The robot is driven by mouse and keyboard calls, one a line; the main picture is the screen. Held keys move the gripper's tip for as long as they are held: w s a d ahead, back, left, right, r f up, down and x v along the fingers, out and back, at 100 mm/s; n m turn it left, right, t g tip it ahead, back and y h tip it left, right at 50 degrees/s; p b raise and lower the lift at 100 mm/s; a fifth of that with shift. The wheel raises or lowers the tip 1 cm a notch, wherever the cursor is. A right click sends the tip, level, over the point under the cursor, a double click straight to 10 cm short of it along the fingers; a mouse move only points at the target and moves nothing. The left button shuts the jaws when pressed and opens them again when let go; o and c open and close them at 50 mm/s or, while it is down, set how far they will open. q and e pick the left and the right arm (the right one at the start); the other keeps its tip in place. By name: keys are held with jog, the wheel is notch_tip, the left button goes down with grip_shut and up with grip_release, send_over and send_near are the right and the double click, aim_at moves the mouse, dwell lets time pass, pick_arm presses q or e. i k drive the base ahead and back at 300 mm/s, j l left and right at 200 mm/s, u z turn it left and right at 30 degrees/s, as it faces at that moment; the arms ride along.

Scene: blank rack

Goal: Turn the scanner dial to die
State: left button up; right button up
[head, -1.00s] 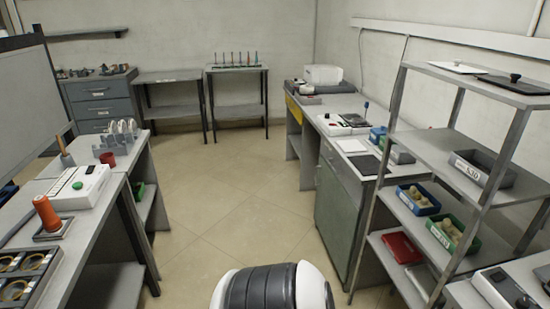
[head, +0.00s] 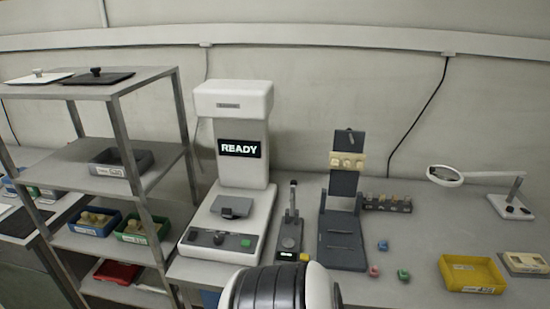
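The scanner (head: 243,140) is a tall white machine on the bench, with a screen (head: 240,148) that reads READY. On the front of its base is a dark panel with a round black dial (head: 219,239) and a green button (head: 246,242). The dial's labels are too small to read, so I cannot tell its setting. A dark grey holder (head: 231,207) sits on the base above the panel. Neither of my grippers is in view.
A metal rack (head: 120,130) with bins and lids stands left of the scanner. To its right are a small lever device (head: 290,232), a dark grey stand (head: 343,240), several small coloured cubes, a yellow tray (head: 470,274) and a magnifier lamp (head: 445,176).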

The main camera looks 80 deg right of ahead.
aim_at(218, 239)
jog(key=z, duration=2.2)
